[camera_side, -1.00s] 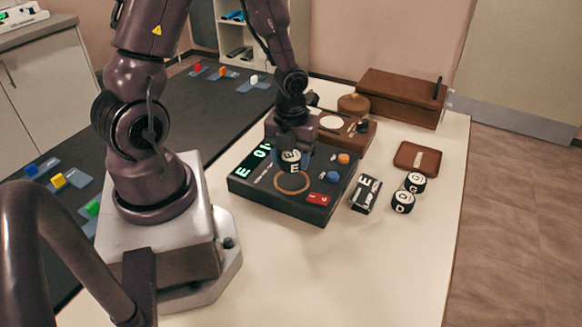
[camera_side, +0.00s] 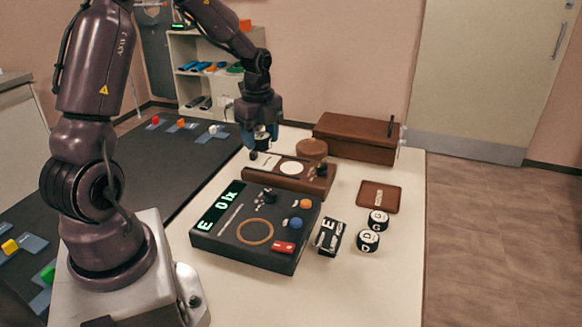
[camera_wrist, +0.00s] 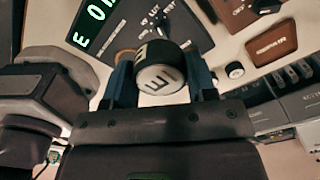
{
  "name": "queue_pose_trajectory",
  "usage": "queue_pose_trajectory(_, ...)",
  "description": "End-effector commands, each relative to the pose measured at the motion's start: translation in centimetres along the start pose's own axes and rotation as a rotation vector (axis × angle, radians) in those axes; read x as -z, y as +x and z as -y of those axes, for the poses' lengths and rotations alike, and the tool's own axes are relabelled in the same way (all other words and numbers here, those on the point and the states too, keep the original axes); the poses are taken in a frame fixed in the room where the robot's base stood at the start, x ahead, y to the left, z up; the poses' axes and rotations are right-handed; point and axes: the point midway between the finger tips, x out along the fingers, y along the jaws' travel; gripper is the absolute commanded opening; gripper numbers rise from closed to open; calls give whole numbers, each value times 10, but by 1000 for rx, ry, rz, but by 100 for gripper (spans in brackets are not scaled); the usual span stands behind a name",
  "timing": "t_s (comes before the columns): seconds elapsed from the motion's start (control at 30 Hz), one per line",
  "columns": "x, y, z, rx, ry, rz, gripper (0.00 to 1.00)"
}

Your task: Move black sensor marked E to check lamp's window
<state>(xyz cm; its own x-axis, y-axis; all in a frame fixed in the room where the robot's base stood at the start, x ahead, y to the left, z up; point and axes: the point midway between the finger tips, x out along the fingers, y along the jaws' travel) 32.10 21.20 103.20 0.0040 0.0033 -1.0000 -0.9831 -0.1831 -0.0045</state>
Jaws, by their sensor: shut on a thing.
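The brown unit, which looks like the check lamp (camera_side: 312,184), has a round white window (camera_side: 292,168) and a dark knob. The sensor is to the left of the window and apart from it.
A black console (camera_side: 230,237) with a lit display, an empty ring and buttons stands in front. To its right are a small black box marked E (camera_side: 329,238), sensors marked D (camera_side: 368,241) and G (camera_side: 378,222), and a brown tray (camera_side: 379,197). A wooden case (camera_side: 355,140) stands behind.

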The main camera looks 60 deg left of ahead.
Motion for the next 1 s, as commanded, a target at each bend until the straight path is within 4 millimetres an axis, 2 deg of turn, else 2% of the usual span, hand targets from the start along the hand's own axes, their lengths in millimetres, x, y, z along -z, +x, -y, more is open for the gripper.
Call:
queue_pose_trajectory(0.13, -8, 13, 20, -7, -17, -3, 22)
queue_pose_trajectory(0.43, -34, 45, 83, -6, -13, -2, 22)
queue_pose_trajectory(0.6, -44, 77, 106, -6, -13, -3, 22)
queue_pose_trajectory(0.73, -48, 90, 117, -6, -12, -2, 22)
queue_pose_trajectory(1.0, -52, 107, 125, -7, -11, -2, 22)
